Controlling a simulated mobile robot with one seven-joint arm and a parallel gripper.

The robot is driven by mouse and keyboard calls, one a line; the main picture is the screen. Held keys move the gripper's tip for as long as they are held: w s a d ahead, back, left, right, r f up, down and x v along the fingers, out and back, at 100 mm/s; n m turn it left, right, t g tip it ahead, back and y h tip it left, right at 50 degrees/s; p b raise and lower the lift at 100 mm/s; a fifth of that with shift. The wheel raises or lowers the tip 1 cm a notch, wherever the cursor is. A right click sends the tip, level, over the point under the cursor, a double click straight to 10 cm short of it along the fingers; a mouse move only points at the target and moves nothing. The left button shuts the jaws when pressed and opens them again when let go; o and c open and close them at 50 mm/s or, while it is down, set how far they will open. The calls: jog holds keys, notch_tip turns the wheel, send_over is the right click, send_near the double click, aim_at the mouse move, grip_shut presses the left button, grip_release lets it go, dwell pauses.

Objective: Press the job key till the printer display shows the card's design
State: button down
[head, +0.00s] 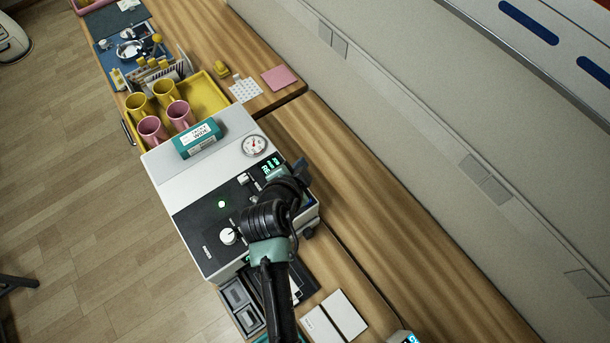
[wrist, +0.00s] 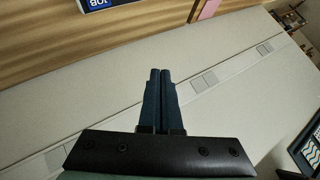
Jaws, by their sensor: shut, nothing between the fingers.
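The press (head: 165,175) is a white machine with a dark control panel (head: 195,215). Its green lit display (head: 270,165) shows in the head view, but the characters are too small to read surely. A teal block with a white printed label (head: 200,135) sits on its top; the print is not legible. My gripper (head: 301,166) is shut and empty, over the machine's right edge beside the display. My arm hides part of the panel, and I cannot make out the job key. In the wrist view my gripper (wrist: 160,76) points at the wall; a blue "JOB" label (wrist: 98,4) is cut off above.
A yellow tray (head: 212,92) with pink and yellow mugs (head: 166,90) stands behind the press. A round gauge (head: 254,145), a green lamp (head: 222,204) and a white knob (head: 228,236) are on the machine. White boxes (head: 343,314) lie in front. The wall runs along the right.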

jog(key=shift+s+d+f+m+g, duration=0.15)
jog(key=shift+s+f+m+g, duration=0.2)
jog(key=shift+s+f, duration=0.8)
notch_tip(320, 180, down, 9)
jog(key=b, duration=0.7)
jog(key=shift+r, duration=0.15)
dwell(1.1)
jog(key=shift+f+b, duration=0.45)
jog(key=shift+f+b, duration=0.45)
jog(key=shift+b, duration=0.05)
dwell(0.5)
jog(key=shift+r, duration=0.1)
jog(key=shift+r+p, duration=0.65)
jog(key=shift+r, duration=0.15)
